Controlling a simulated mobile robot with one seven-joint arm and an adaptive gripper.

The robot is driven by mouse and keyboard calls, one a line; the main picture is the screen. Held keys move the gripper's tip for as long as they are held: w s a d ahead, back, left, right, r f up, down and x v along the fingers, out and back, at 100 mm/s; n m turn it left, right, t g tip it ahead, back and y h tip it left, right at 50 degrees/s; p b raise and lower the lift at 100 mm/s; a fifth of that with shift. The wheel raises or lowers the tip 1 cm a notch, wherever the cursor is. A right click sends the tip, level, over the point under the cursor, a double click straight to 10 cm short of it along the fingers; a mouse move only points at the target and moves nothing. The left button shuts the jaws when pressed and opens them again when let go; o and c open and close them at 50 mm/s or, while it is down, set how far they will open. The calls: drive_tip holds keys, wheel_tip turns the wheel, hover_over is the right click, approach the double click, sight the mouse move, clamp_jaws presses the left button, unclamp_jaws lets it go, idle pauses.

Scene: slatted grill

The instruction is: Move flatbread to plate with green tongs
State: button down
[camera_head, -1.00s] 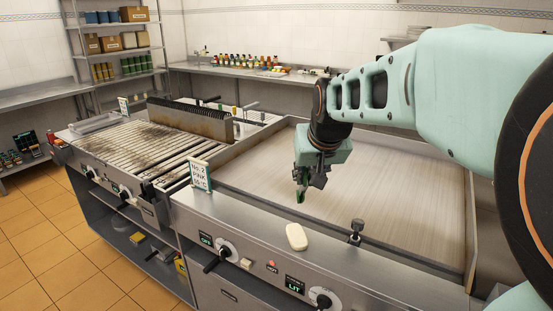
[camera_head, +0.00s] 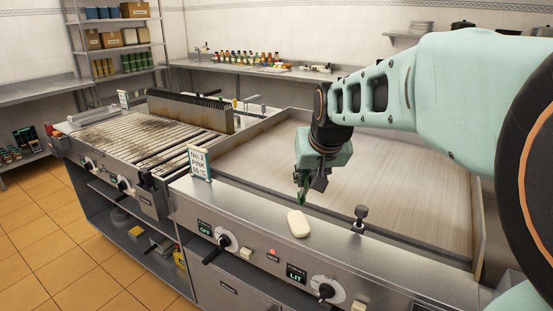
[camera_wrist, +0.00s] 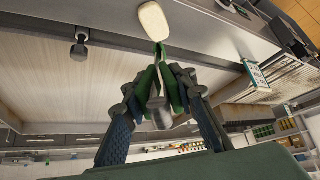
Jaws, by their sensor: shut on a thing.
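My gripper (camera_head: 307,184) is shut on the green tongs (camera_head: 302,198), which point down over the front edge of the flat griddle. In the wrist view the tongs (camera_wrist: 160,75) sit between the two fingers of my gripper (camera_wrist: 160,95), with their tips near the flatbread. The flatbread (camera_head: 298,223) is a pale, rounded oblong lying on the steel front ledge of the griddle. It also shows in the wrist view (camera_wrist: 154,20), just beyond the tong tips. The tongs look apart from it and hold nothing that I can see. I cannot make out the plate.
The bare griddle (camera_head: 390,190) spreads behind the ledge. A dark knob (camera_head: 360,215) stands up right of the flatbread, and a small sign (camera_head: 199,163) stands to its left. The slatted grill (camera_head: 140,135) is farther left.

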drive_tip(key=c, duration=1.8)
unclamp_jaws()
